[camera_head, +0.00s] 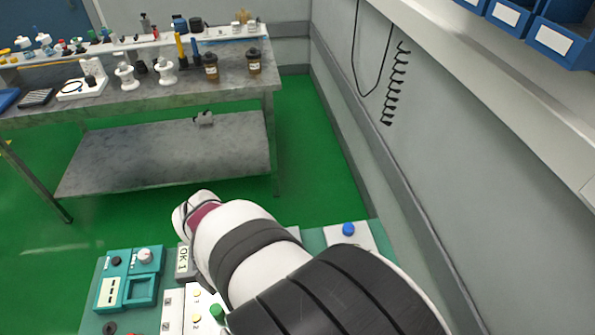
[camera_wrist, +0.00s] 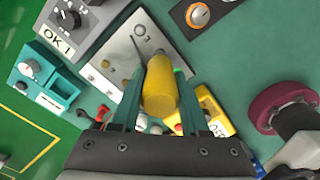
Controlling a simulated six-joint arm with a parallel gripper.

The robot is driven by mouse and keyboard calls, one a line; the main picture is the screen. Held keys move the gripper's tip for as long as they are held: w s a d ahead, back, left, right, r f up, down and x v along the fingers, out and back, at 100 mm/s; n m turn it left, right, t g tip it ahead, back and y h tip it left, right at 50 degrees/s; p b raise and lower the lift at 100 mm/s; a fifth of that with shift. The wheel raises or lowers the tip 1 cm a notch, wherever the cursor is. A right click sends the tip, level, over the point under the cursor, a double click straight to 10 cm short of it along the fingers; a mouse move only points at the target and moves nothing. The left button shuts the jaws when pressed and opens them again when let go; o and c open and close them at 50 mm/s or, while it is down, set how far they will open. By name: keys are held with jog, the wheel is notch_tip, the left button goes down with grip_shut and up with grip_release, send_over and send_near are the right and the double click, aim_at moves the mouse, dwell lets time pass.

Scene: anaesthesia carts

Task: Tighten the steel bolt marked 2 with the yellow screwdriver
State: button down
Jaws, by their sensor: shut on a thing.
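The yellow screwdriver (camera_wrist: 160,88) is between the teal fingers of my gripper (camera_wrist: 157,82) in the wrist view. Its handle is toward the camera and its thin shaft points up and left over a pale plate (camera_wrist: 116,48). The plate has small round bolt heads; the mark 2 cannot be read there. In the head view the plate (camera_head: 172,311) is partly covered by my arm. A small cream bolt head (camera_head: 195,318) shows beside a 2. My gripper and the screwdriver are hidden in the head view. Whether the tip touches a bolt cannot be told.
A teal device (camera_head: 128,278) and an OK 1 box (camera_head: 184,262) stand near the plate. A blue knob (camera_head: 348,229) sits on a white panel. A yellow OFF box (camera_wrist: 213,108) lies right of the fingers. A grey wall borders the right.

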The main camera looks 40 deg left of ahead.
jog(key=shift+r, duration=3)
